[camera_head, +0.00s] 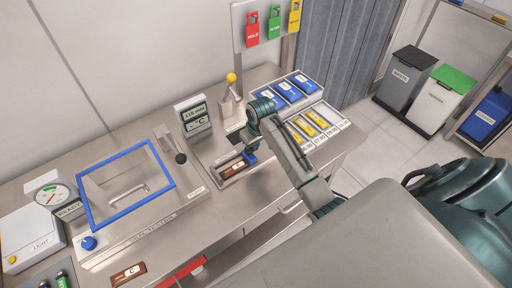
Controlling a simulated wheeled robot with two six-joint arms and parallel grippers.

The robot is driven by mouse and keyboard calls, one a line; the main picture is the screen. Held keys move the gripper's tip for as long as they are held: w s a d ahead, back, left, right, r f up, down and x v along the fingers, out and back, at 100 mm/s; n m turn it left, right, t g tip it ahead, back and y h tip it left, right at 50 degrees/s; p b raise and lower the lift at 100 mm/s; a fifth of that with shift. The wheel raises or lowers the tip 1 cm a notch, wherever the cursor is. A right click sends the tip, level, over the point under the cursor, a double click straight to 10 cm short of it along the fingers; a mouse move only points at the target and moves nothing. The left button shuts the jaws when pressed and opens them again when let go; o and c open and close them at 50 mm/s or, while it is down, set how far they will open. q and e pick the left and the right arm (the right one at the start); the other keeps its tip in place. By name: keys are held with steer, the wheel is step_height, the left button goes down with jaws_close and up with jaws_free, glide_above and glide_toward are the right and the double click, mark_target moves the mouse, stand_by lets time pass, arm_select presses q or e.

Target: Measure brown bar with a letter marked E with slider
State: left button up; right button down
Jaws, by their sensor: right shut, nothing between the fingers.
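A brown bar (233,169) with a white label lies in the slot of the measuring station on the bench; its letter is too small to read. A small blue part (251,159), apparently the slider, sits at the bar's right end. My right gripper (250,150) is shut and empty, just above the blue part; I cannot tell whether it touches it. A display (194,117) behind reads about 116 mm, with what looks like a C below. Another brown bar (129,274), its label marked C, lies at the bench's front edge. My left gripper is not in view.
A blue-framed box (125,186) with a dark-knobbed lever stands left of the station. A yellow-knobbed lever (232,79) stands behind. Blue and yellow packs (301,82) fill a tray at right. A dial gauge (52,195) is far left.

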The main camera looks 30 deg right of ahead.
steer(key=shift+a+f, duration=0.15)
steer(key=shift+a, duration=0.35)
stand_by(2.5)
steer(key=shift+d, duration=0.4)
steer(key=shift+d, duration=0.65)
step_height(320, 180, up, 8)
stand_by(0.6)
